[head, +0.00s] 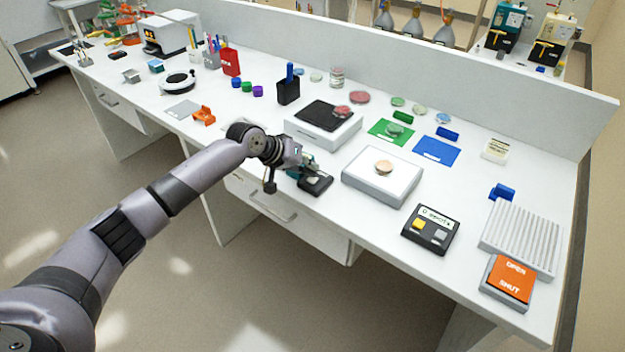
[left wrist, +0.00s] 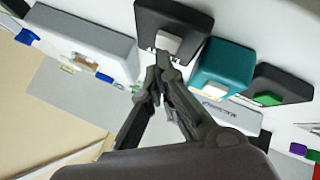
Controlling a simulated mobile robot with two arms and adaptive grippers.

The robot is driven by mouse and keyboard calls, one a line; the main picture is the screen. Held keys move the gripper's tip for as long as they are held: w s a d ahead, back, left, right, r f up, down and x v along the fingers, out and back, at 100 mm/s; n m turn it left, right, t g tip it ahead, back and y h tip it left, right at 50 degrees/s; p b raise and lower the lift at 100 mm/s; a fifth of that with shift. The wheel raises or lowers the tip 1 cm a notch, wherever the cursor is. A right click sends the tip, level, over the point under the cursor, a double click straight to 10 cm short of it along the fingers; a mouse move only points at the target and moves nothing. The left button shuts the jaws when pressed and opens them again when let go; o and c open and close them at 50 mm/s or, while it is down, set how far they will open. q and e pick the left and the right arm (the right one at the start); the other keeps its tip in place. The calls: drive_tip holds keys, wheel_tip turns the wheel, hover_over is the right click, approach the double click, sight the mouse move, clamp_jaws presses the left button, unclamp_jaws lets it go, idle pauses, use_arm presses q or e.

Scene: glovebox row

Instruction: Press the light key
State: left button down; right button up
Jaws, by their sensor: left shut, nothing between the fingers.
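A small black box (head: 316,188) with a pale key (head: 314,179) lies near the table's front edge in the head view. In the left wrist view the black box (left wrist: 197,24) is at the top, with its pale key (left wrist: 168,42) facing the camera. My left gripper (left wrist: 160,75) is shut and empty, its fingertips beside the key in the picture; I cannot tell whether they touch it. In the head view the left gripper (head: 300,176) is at the box's left end, its tips partly hidden. My right gripper is not in view.
A teal block (left wrist: 225,66) and a black box with a green key (left wrist: 268,99) sit close to the gripper. A white device with a round disc (head: 382,185), a yellow-and-grey key panel (head: 430,230) and an orange OPEN/SHUT pad (head: 511,280) stand to the right.

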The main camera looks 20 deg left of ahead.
use_arm(q)
drive_tip(key=shift+f, duration=0.4)
drive_tip(key=shift+r, duration=0.1)
drive_tip(key=shift+r+p, duration=0.85)
drive_tip(key=shift+p, duration=0.05)
wheel_tip(320, 180, up, 6)
drive_tip(key=p, duration=0.6)
